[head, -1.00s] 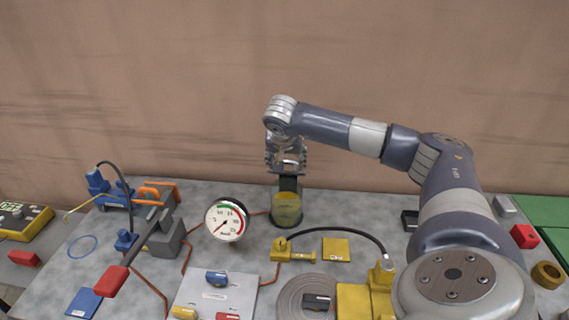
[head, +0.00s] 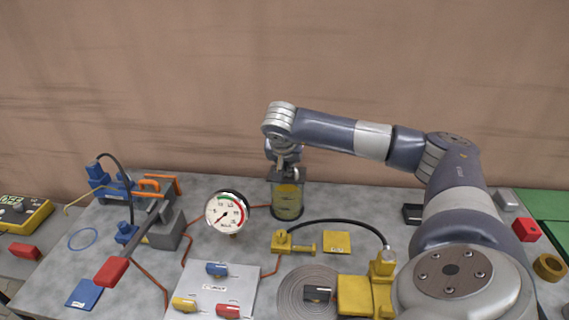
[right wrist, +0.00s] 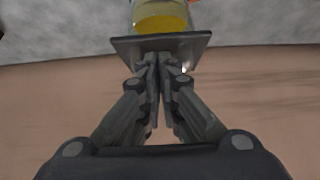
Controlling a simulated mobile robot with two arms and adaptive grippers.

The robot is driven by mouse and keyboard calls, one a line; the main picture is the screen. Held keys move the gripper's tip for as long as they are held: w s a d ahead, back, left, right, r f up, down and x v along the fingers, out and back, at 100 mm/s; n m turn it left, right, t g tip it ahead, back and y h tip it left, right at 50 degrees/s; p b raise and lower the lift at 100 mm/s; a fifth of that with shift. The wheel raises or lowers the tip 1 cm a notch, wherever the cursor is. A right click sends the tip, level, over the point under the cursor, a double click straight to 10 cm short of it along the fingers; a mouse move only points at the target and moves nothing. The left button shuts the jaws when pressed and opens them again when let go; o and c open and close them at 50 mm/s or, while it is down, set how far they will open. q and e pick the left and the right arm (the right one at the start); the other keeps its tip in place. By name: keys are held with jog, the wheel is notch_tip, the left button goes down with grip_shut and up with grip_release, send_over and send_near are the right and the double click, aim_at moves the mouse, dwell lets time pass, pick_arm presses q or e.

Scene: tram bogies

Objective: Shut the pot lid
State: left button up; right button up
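The pot (head: 287,207) is a clear, yellowish jar standing upright at the back middle of the table. It also shows at the top of the right wrist view (right wrist: 160,20), with yellow inside. The lid is a dark grey plate (right wrist: 190,42) at the pot's near side in that view, raised so that yellow still shows past it. My right gripper (head: 285,168) is above and behind the pot. In the right wrist view its fingers (right wrist: 158,62) are together at the lid's face; I see nothing clearly between them. My left gripper is not in view.
A round gauge (head: 226,213) stands just left of the pot. In front are a yellow clamp with a black hose (head: 340,223), a yellow plate (head: 337,242) and a white board (head: 215,290) with small coloured blocks. The wall is close behind the table.

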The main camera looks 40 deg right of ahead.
jog(key=shift+o, duration=0.4)
jog(key=shift+s+a+r+p, duration=0.1)
jog(key=shift+a+r+p, duration=0.1)
jog(key=shift+a+p, duration=0.35)
jog(key=o, duration=0.4)
jog(key=shift+s+a+r, duration=0.15)
jog(key=shift+s+r, duration=0.05)
jog(key=o, duration=0.6)
jog(key=shift+s+a+r, duration=0.55)
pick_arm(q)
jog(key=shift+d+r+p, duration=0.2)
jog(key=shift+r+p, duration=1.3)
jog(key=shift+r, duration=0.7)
pick_arm(e)
jog(key=shift+s+a+r, duration=0.65)
jog(key=shift+s+a, duration=0.1)
jog(key=shift+a, duration=0.15)
jog(key=shift+s+a+r, duration=0.65)
jog(key=shift+s+a, duration=0.15)
jog(key=shift+a, duration=0.15)
jog(key=shift+s+a+r, duration=0.65)
jog(key=shift+s+a, duration=0.1)
jog(key=shift+a, duration=0.15)
